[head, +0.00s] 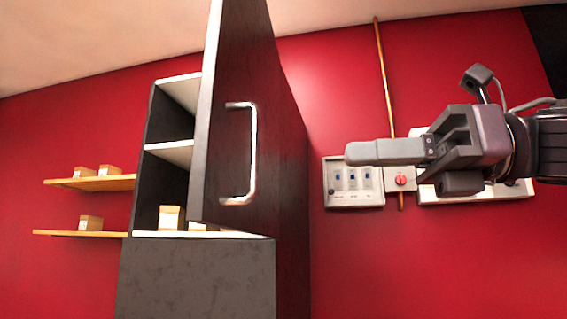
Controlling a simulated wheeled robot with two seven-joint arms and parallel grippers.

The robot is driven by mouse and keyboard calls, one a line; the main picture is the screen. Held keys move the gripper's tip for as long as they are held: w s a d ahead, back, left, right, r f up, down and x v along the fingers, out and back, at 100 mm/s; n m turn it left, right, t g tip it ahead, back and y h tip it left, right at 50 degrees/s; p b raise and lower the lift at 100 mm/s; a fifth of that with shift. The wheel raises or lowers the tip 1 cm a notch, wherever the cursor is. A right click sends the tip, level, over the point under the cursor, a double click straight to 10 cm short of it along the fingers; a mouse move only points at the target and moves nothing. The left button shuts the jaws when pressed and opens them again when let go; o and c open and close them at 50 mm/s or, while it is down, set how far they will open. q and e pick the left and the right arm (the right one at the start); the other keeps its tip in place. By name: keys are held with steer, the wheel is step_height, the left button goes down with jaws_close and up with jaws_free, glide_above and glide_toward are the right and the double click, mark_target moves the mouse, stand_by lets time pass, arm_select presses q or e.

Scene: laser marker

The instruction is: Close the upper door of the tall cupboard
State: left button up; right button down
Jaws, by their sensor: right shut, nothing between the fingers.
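The tall cupboard (195,277) is dark grey and stands left of centre in the head view. Its upper door (227,150) is open and swung out toward me on the right side, with a curved metal handle (252,155) on the face toward the right. Behind the door, the upper compartment shows pale shelves (170,152) and small boxes at its bottom; part of the inside is hidden by the door. My right gripper (350,153) is shut and empty, pointing left, to the right of the door and apart from it. My left gripper is not in view.
Two wooden wall shelves (125,183) with small boxes (91,222) are left of the cupboard. A switch panel (338,190), a red knob (401,180) and a copper pipe (383,70) are on the red wall behind my right gripper. Free space lies between the door and my right gripper.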

mark_target(213, 162)
steer(key=p+x, duration=0.3)
steer(key=x, duration=1)
steer(key=shift+w+a, duration=0.2)
steer(key=shift+a, duration=0.15)
